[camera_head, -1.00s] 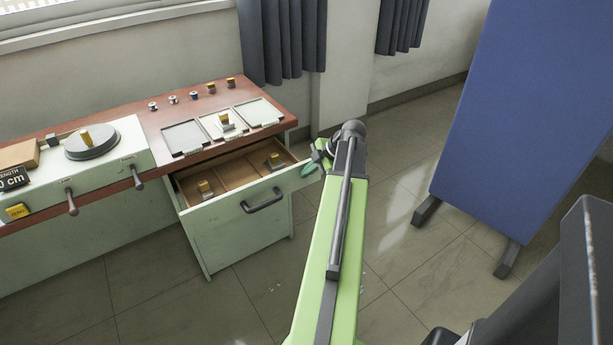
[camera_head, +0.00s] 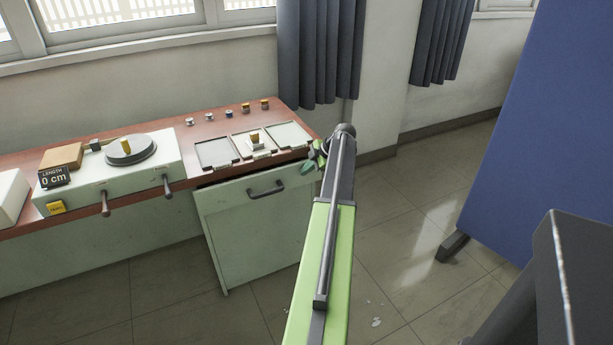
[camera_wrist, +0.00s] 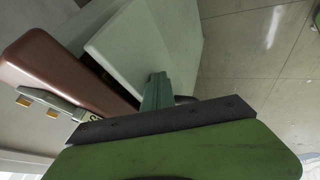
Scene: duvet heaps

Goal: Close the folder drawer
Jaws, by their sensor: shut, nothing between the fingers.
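The folder drawer (camera_head: 255,222) is a pale green front with a dark bar handle (camera_head: 266,188), under the right end of the red-brown bench (camera_head: 178,133). Only a thin dark gap shows along its top edge, and its inside is hidden. My gripper (camera_head: 312,163) is at the drawer front's upper right corner in the head view. In the wrist view its green fingers (camera_wrist: 157,92) are together against or very near the pale drawer front (camera_wrist: 135,45), and I cannot tell if they touch. The gripper is shut and holds nothing.
On the bench are three flat trays (camera_head: 216,153), several small knobs (camera_head: 231,113) and a pale machine with a round dial (camera_head: 130,150). A blue panel (camera_head: 545,130) stands at the right.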

